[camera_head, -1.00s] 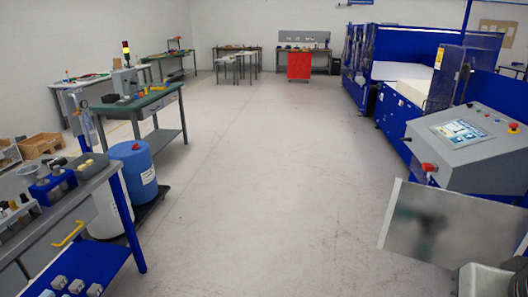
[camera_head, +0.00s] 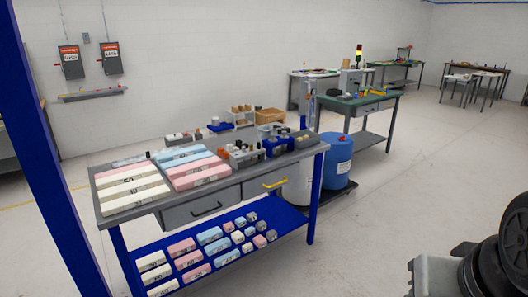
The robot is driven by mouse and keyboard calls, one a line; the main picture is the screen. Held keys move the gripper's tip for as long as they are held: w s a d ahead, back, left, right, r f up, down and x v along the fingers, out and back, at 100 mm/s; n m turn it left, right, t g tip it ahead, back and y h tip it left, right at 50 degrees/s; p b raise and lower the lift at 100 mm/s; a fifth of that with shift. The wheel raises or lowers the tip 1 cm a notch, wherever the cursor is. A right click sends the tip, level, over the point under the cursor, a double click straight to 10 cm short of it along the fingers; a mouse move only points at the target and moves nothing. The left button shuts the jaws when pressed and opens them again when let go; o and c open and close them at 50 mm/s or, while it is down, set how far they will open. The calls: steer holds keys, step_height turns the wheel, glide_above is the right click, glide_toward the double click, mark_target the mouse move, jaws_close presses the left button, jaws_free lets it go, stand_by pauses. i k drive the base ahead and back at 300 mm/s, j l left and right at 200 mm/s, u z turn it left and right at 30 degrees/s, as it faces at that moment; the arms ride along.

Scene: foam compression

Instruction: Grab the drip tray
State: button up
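I cannot pick out a drip tray for certain. A dark low platform (camera_head: 343,196) lies on the floor under a blue drum (camera_head: 336,158) and a white drum (camera_head: 298,182); whether it is the drip tray I cannot tell. Part of my own arm shows at the lower right edge. My gripper's fingers are not in view.
A workbench (camera_head: 325,147) holds foam blocks (camera_head: 134,186) and small instruments, with several more blocks on its blue lower shelf (camera_head: 290,220). A green-topped bench (camera_head: 378,100) stands behind the drums. A blue post (camera_head: 40,150) is close at left. Floor at right is clear.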

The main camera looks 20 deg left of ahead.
mark_target(147, 156)
steer(key=u, duration=1.6)
steer(key=i+j+u, duration=1.15)
steer(key=i, duration=0.15)
steer(key=i+j+u, duration=0.1)
steer(key=i+u, duration=0.3)
steer(key=i+j, duration=0.1)
steer(key=i, duration=1.5)
steer(key=i+z, duration=0.7)
steer(key=i, duration=0.15)
steer(key=i+j+z, duration=0.15)
steer(key=i+z, duration=0.55)
steer(key=i, duration=0.4)
steer(key=i+j+z, duration=0.15)
steer(key=i+z, duration=0.15)
steer(key=i, duration=0.45)
steer(key=i+z, duration=0.2)
steer(key=z, duration=0.2)
steer(key=i+z, duration=0.2)
steer(key=z, duration=0.15)
steer(key=i+j+z, duration=0.1)
steer(key=z, duration=0.3)
steer(key=i+j+z, duration=0.2)
steer(key=z, duration=0.2)
